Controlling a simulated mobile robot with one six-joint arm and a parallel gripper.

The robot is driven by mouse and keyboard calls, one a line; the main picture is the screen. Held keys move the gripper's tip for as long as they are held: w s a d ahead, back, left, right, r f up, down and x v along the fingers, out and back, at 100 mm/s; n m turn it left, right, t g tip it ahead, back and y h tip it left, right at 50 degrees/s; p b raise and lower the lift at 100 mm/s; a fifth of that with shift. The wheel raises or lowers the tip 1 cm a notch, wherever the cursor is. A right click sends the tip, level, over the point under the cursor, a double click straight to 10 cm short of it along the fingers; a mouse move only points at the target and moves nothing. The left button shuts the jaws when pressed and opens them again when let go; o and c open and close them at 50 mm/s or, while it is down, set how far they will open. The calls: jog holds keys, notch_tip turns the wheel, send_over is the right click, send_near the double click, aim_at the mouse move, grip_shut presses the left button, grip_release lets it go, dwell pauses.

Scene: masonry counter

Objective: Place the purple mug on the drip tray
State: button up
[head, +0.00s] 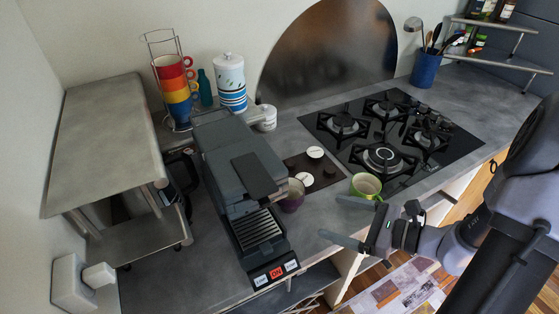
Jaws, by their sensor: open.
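The purple mug (293,196) stands on the counter just right of the coffee machine (235,165), partly hidden by the machine's spout part. The drip tray (259,230) is the slotted plate at the machine's front, with nothing on it. My gripper (331,217) is open and empty, low at the counter's front edge. Its two fingers point left, toward the machine and the purple mug, with a gap between them and the mug.
A green mug (366,186) stands close behind my gripper. A brown board (325,172) with white round items lies behind the purple mug. A black gas hob (400,135) fills the counter to the right. A metal shelf (105,135) and stacked colored cups (177,90) are left.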

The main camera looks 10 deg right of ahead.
aim_at(301, 198)
jog(key=w+a+f+m+b, duration=0.1)
jog(key=w+a+f, duration=0.1)
jog(key=w, duration=0.2)
jog(key=w+a+f+t+h+b, duration=0.1)
jog(key=w+a+f+b, duration=0.1)
jog(key=w, duration=0.3)
jog(key=w+a+f+m+t+b, duration=0.1)
jog(key=w+a+b, duration=0.1)
jog(key=w+a, duration=0.2)
jog(key=shift+w+f+m, duration=0.15)
jog(key=shift+f+m, duration=0.15)
jog(key=shift+f, duration=0.1)
jog(key=shift+r, duration=0.1)
jog(key=c, duration=1.4)
